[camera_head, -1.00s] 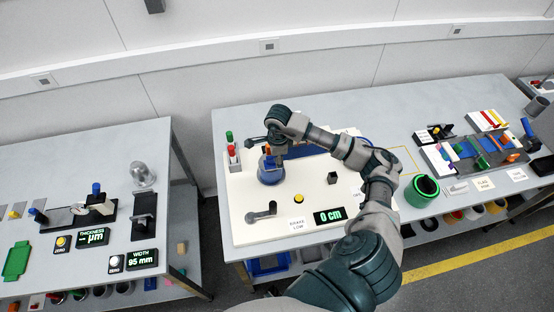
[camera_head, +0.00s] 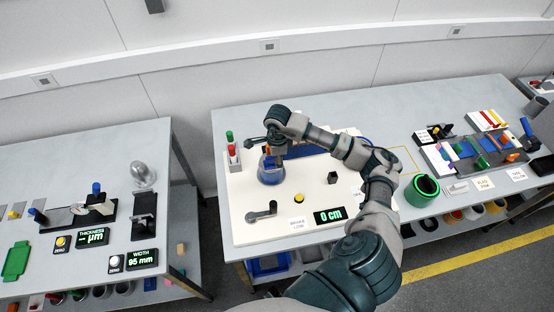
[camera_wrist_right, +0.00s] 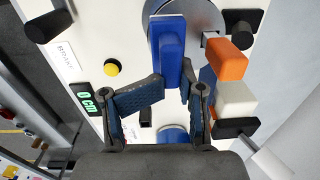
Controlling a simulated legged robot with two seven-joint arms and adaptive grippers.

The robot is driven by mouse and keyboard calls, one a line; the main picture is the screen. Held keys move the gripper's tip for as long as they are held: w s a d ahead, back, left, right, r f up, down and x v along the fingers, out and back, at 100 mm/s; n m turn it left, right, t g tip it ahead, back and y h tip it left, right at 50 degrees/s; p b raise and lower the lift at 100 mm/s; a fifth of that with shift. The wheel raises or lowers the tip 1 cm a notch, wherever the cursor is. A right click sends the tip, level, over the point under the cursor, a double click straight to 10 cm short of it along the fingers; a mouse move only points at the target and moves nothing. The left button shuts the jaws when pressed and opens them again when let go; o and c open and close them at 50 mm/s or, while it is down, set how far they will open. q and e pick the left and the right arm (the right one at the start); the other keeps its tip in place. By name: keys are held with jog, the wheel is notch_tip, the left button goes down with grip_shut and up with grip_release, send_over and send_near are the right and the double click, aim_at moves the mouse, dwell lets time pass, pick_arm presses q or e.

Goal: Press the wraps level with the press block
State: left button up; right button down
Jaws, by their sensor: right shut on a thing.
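A blue block (camera_wrist_right: 168,45), apparently the press block, is held upright in the picture between the fingers of my right gripper (camera_wrist_right: 170,88) in the right wrist view. Its far end overlaps a grey round flange (camera_wrist_right: 208,14); I cannot tell whether they touch. In the head view my right gripper (camera_head: 275,150) is over a blue round drum (camera_head: 270,173) on the white board (camera_head: 240,210). Individual wraps cannot be made out, as the gripper and block cover much of that area. My left gripper is not in view.
An orange handle (camera_wrist_right: 226,60) is close beside the block, with white (camera_wrist_right: 236,98) and black (camera_wrist_right: 235,128) pieces nearby. A yellow button (camera_head: 299,198), a crank (camera_head: 262,212) and a display reading 0 cm (camera_head: 329,215) are on the board. A green-rimmed container (camera_head: 423,187) stands to the right.

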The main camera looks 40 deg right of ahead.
jog(key=shift+d+r+p, duration=0.1)
jog(key=shift+r+p, duration=0.55)
jog(key=shift+r, duration=0.3)
jog(key=shift+r+p, duration=1.45)
jog(key=shift+r, duration=1.1)
